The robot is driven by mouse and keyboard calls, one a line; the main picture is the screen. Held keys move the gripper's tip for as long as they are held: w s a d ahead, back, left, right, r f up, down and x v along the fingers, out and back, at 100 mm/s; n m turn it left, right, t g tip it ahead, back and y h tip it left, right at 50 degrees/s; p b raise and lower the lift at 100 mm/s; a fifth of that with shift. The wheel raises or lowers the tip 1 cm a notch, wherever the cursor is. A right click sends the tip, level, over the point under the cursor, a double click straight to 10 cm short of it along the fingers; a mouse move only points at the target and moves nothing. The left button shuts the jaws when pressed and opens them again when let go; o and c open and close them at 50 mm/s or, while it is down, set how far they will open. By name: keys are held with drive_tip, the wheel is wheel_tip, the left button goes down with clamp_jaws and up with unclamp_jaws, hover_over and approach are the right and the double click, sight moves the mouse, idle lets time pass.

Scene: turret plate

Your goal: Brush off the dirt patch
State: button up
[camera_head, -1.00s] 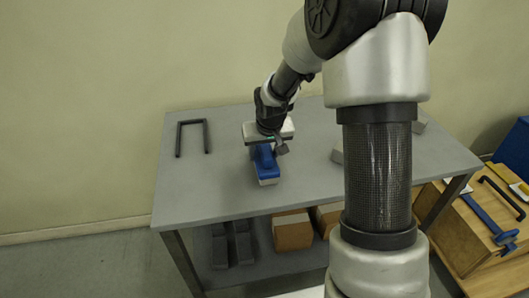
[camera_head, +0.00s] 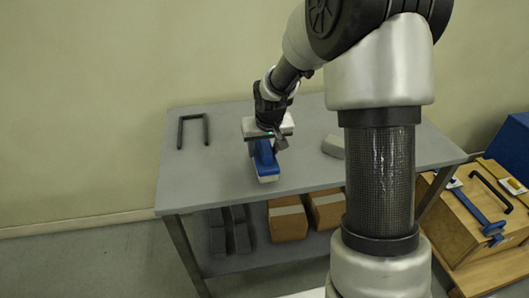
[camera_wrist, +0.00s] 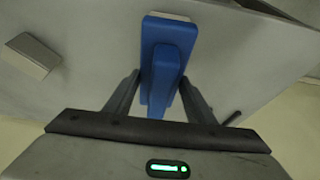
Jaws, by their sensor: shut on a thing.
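My gripper (camera_head: 270,135) is shut on a blue brush (camera_head: 265,157) with a pale bristle end. The brush is over the grey table (camera_head: 220,190), left of its middle and near its front edge. I cannot tell whether the bristles touch the top. In the wrist view, the brush (camera_wrist: 168,45) stands between the two fingers of my gripper (camera_wrist: 160,82), its pale edge at the far end. I see no dirt patch in either view; my arm hides part of the table.
Boxes (camera_head: 288,222) sit on the shelf below. A wooden crate (camera_head: 465,220) with tools is at the right.

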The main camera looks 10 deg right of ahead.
drive_tip(key=shift+r+p, duration=1.5)
drive_tip(key=shift+r, duration=1.1)
drive_tip(key=shift+w, duration=0.1)
